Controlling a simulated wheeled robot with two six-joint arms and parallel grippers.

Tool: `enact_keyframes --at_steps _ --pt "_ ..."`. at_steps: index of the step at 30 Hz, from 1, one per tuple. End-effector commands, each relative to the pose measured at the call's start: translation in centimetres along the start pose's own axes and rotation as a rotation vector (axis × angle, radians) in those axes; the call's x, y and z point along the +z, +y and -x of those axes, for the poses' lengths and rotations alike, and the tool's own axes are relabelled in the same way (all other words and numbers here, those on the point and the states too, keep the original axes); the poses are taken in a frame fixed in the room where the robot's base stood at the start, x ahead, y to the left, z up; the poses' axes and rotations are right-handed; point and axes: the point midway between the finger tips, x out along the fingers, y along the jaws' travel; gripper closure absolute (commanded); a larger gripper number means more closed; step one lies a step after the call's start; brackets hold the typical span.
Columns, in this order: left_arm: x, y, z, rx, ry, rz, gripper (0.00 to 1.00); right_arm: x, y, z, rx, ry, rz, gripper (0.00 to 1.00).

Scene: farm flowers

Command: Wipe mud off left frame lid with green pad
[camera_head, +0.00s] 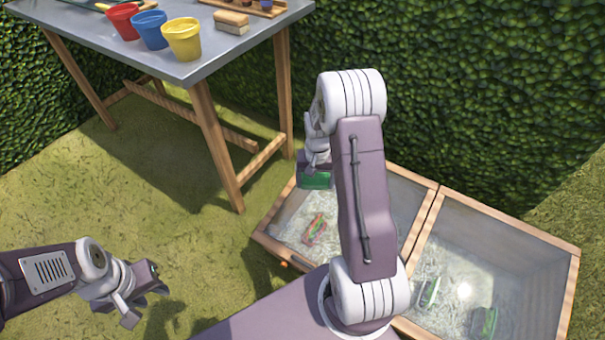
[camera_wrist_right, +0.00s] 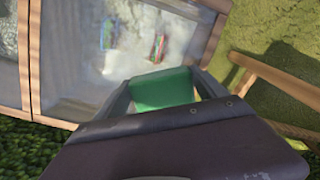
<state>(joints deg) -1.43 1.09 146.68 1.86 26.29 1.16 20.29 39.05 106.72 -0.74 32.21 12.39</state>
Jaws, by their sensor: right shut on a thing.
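The left frame lid (camera_head: 395,185) is a wood-edged clear pane on a low frame; it also fills the upper left of the right wrist view (camera_wrist_right: 75,85). Pale, cloudy patches show across it, and I cannot tell which lie on the pane and which below. My right gripper (camera_head: 316,174) is shut on the green pad (camera_head: 315,182), over the lid's far left part. The pad shows between the fingers in the right wrist view (camera_wrist_right: 162,90); its contact with the lid is unclear. My left gripper (camera_head: 150,290) is over the grass at lower left, seemingly empty.
The right frame lid (camera_head: 490,245) adjoins on the right. My right arm hides part of the left lid. A grey table (camera_head: 215,62) with red, blue and yellow pots stands behind left, its leg near the frame. A hedge (camera_head: 480,90) closes the back.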

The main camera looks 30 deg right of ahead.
Motion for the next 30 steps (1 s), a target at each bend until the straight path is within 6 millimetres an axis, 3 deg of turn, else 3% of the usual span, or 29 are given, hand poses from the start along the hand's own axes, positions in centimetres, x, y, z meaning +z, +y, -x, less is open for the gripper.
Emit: enact_keyframes --at_steps 1,6,17,30 --pt "0.2 0.0 -1.6 0.0 0.0 0.0 0.64 0.3 0.6 -2.1 0.001 -0.008 -0.014 0.52" --pt "0.3 -0.1 -3.2 0.0 0.0 0.0 0.64 0.8 1.9 -4.8 0.002 -0.019 -0.046 0.52" --pt "0.4 -0.1 -4.0 0.0 0.0 0.0 0.64 0.9 2.5 -5.8 0.001 -0.037 -0.061 0.52" --pt "0.9 -0.2 -9.1 0.0 0.0 0.0 0.64 1.1 2.4 -10.4 0.001 -0.035 -0.06 0.52"
